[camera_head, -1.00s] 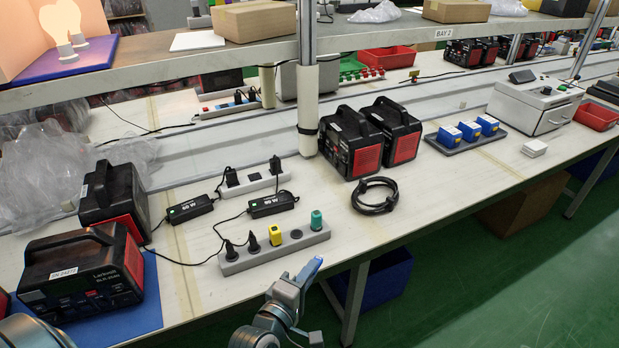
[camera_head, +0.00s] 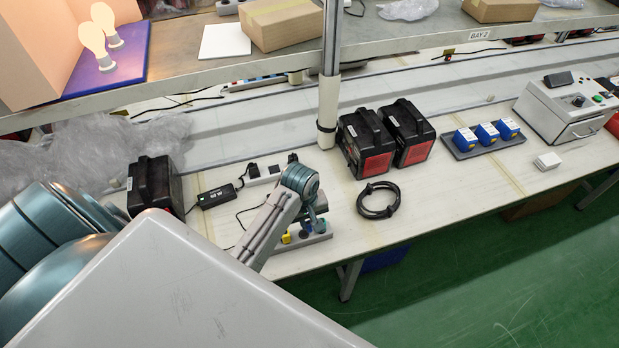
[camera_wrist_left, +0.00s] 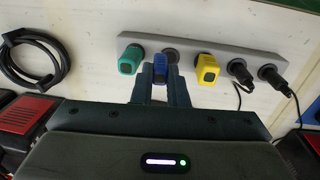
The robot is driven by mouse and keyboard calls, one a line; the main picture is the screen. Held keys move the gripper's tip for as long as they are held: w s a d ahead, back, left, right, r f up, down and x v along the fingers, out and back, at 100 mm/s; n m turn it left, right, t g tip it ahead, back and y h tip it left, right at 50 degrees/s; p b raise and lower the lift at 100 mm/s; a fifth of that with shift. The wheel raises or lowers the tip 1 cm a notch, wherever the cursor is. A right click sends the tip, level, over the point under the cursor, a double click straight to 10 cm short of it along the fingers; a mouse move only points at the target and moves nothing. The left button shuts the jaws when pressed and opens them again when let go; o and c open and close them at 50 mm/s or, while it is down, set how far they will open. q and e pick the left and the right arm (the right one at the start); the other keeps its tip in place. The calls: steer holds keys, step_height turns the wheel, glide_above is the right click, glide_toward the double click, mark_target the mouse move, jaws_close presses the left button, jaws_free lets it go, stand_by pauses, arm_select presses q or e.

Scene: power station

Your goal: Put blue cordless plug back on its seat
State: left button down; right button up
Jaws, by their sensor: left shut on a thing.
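The blue cordless plug (camera_wrist_left: 160,68) is between the fingers of my left gripper (camera_wrist_left: 160,84), which is shut on it. In the left wrist view it is in front of the grey power strip (camera_wrist_left: 230,50), between the teal plug (camera_wrist_left: 130,60) and the yellow plug (camera_wrist_left: 207,69). A round dark socket (camera_wrist_left: 170,53) shows right behind it. I cannot tell whether the plug touches the strip. In the head view my left gripper (camera_head: 310,222) is over the strip (camera_head: 300,244), and my arm hides much of it. My right gripper is not in view.
Two black plugs (camera_wrist_left: 270,75) with cords sit in the strip, beside the yellow one. A coiled black cable (camera_head: 378,199) lies to the right on the table. Black-and-red power units (camera_head: 365,145) stand behind it. A shelf post (camera_head: 328,110) rises near the strip.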

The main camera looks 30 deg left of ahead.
arm_select(q)
steer(key=shift+g+y, duration=0.3)
steer(key=shift+g, duration=0.1)
steer(key=shift+w+a+f+p, duration=0.1)
steer(key=shift+a+f+p, duration=0.15)
steer(key=shift+f, duration=0.45)
steer(key=shift+a+f+p, duration=0.15)
steer(key=shift+a+f, duration=0.15)
steer(key=shift+f, duration=0.45)
steer(key=shift+w+a+f+p, duration=0.1)
steer(key=shift+a+f+p, duration=0.15)
steer(key=shift+f, duration=0.45)
steer(key=c, duration=1.3)
jaws_free()
steer(key=shift+c, duration=0.2)
step_height(320, 180, up, 11)
steer(key=b, duration=0.2)
steer(key=shift+s+f, duration=0.1)
steer(key=shift+f, duration=0.1)
